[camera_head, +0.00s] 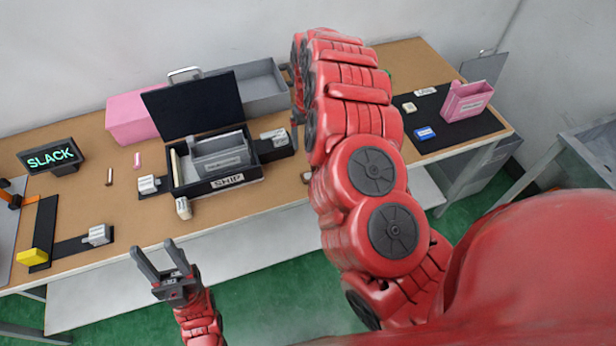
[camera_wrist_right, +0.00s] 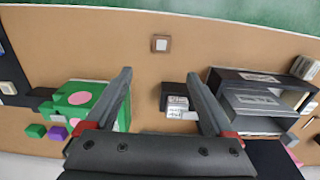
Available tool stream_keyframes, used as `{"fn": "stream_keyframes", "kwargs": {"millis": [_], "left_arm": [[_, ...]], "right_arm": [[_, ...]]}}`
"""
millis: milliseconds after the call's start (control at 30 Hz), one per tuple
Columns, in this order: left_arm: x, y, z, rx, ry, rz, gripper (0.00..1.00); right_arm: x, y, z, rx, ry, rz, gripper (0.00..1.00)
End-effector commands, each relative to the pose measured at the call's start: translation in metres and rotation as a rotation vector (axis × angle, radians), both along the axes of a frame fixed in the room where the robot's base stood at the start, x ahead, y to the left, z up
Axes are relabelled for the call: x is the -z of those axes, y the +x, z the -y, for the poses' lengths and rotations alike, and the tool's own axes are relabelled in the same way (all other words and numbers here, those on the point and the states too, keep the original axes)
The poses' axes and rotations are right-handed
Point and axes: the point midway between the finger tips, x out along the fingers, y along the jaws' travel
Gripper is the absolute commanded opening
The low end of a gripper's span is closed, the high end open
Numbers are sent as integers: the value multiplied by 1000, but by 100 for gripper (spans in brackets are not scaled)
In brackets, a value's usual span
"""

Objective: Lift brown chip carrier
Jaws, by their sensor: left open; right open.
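In the right wrist view, a small brown square piece with a pale centre (camera_wrist_right: 160,44), which looks like the brown chip carrier, lies flat on the tan table. My right gripper (camera_wrist_right: 158,75) is open and empty, and the piece shows just beyond the gap between its fingertips, apart from both. My left gripper (camera_head: 155,247) is open and empty, in front of the table's front edge.
A black box labelled SHIP (camera_head: 227,181) with its lid up stands mid-table. A green box with pink circles (camera_wrist_right: 82,100) is left of the right gripper; a small grey-white block (camera_wrist_right: 178,103) sits between its fingers. Table around the brown piece is clear.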

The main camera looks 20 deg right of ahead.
Motion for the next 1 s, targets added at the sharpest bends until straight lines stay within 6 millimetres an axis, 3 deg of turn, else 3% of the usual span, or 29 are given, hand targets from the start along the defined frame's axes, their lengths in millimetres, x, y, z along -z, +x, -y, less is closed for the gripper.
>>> {"fn": "stream_keyframes", "kwargs": {"millis": [100, 200, 700, 1000], "left_arm": [[23, 0, 0, 0, 0, 0, 50], [8, 0, 0, 0, 0, 0, 50], [-13, 0, 0, 0, 0, 0, 50], [-16, 0, 0, 0, 0, 0, 50]], "right_arm": [[29, -3, 1, 2, 2, -10, 88], [34, -3, 0, 1, -2, -10, 88], [102, -1, 3, 3, -5, -3, 88], [119, 0, 0, 1, -1, -1, 88]]}}
